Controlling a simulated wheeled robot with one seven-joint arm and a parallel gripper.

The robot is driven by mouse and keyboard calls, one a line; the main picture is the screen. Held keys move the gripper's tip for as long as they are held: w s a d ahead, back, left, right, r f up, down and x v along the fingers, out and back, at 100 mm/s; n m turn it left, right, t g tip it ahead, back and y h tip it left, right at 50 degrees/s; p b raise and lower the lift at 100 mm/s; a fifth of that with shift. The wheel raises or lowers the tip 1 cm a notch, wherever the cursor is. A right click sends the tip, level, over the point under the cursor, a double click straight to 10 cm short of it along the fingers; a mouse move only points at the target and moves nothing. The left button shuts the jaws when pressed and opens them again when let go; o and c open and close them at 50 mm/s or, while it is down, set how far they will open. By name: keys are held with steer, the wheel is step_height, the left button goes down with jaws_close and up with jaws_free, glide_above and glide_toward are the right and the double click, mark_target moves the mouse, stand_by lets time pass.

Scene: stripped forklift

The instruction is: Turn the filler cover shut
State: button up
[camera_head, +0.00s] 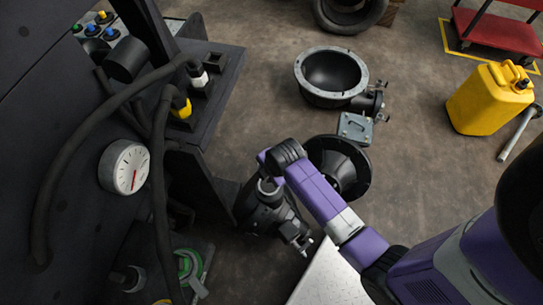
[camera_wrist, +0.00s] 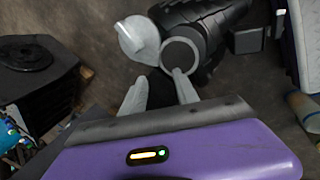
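In the wrist view a pale round disc (camera_wrist: 138,40), which looks like the filler cover, stands beside a grey ring (camera_wrist: 181,55) on a dark ribbed body. The disc is tilted and beside the ring, not over it. My gripper (camera_wrist: 160,88) has two pale fingers standing apart, with a dark gap between them. They point up the picture toward the disc and ring; I cannot tell whether they touch. I cannot make out the cover clearly there.
Dark forklift bodywork with hoses and a gauge (camera_head: 125,167) fills the left. A green ring (camera_head: 190,265) sits low there. A round housing (camera_head: 332,77), a black cone (camera_head: 340,166) and a yellow can (camera_head: 490,97) stand on the floor. Open floor lies right of the housing.

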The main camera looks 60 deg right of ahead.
steer(key=w+d, duration=0.1)
steer(key=w+d+n+g, duration=0.1)
steer(key=d, duration=0.1)
steer(key=w+d+n+b, duration=0.1)
steer(key=d, duration=0.1)
steer(key=shift+r+g, duration=0.2)
steer(key=shift+g, duration=0.2)
steer(key=d+n, duration=0.1)
steer(key=d+r+n+g, duration=0.1)
steer(key=w+d+r+y, duration=0.1)
steer(key=d, duration=0.1)
steer(key=shift+w+r+n+g+b, duration=0.1)
steer(key=shift+n+g+b, duration=0.25)
steer(key=shift+n+g, duration=0.05)
step_height(320, 180, down, 8)
steer(key=shift+d+r+b, duration=0.1)
steer(key=shift+r+b, duration=0.1)
steer(key=shift+b, duration=0.85)
jaws_close()
